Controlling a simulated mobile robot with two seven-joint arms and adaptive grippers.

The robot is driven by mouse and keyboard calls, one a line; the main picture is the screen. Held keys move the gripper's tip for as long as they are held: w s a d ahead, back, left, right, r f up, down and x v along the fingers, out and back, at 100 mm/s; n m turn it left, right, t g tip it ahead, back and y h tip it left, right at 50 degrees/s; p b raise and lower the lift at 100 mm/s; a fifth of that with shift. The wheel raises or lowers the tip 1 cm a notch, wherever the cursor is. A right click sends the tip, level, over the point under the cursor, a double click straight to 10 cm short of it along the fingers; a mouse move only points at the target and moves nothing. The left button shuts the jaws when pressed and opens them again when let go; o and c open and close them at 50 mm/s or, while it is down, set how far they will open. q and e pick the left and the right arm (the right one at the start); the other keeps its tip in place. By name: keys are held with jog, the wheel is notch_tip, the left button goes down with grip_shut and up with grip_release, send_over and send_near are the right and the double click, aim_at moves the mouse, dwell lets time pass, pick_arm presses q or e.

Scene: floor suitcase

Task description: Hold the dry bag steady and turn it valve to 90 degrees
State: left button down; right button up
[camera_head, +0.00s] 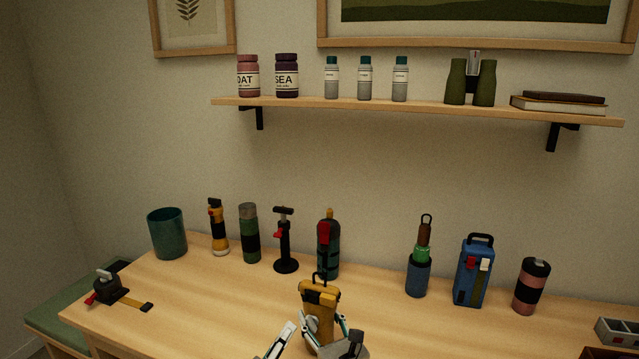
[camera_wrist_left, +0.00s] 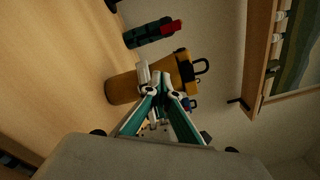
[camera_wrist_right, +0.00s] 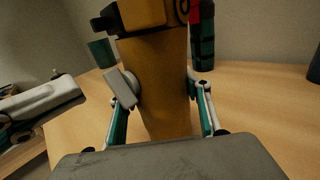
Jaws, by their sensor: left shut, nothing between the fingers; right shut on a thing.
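The yellow dry bag (camera_head: 319,306) stands upright at the table's front, with a black loop handle on top. My right gripper (camera_head: 328,332) is shut on it, with a finger on each side of the body in the right wrist view (camera_wrist_right: 160,95). A pale grey valve (camera_wrist_right: 126,88) with a flat lever sticks out from the bag's left side in that view. The lever looks tilted; its exact angle is unclear. My left gripper (camera_head: 286,332) is shut and empty, left of the bag. In the left wrist view its closed fingertips (camera_wrist_left: 161,78) overlap the bag near the valve (camera_wrist_left: 143,73).
Behind the bag stand a dark green bottle (camera_head: 329,255), a black pump (camera_head: 285,245) and a green flask (camera_head: 249,234). A blue box-like bottle (camera_head: 472,272) and a pink tumbler (camera_head: 531,287) stand to the right. The table left of the bag is mostly clear.

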pick_arm(q)
jog(key=shift+x, duration=1.4)
jog(key=shift+s+d+f, duration=0.15)
jog(key=shift+s+d, duration=0.1)
jog(key=shift+d, duration=0.3)
jog(key=shift+d+r, duration=0.15)
jog(key=shift+r, duration=0.15)
jog(key=shift+s+d+r, duration=0.1)
jog(key=shift+d+r, duration=0.15)
jog(key=shift+r, duration=0.15)
dwell(0.4)
jog(key=shift+r, duration=0.2)
jog(key=shift+a, duration=0.3)
jog(key=v, duration=0.5)
jog(key=shift+s+a, duration=0.3)
jog(key=shift+s, duration=0.05)
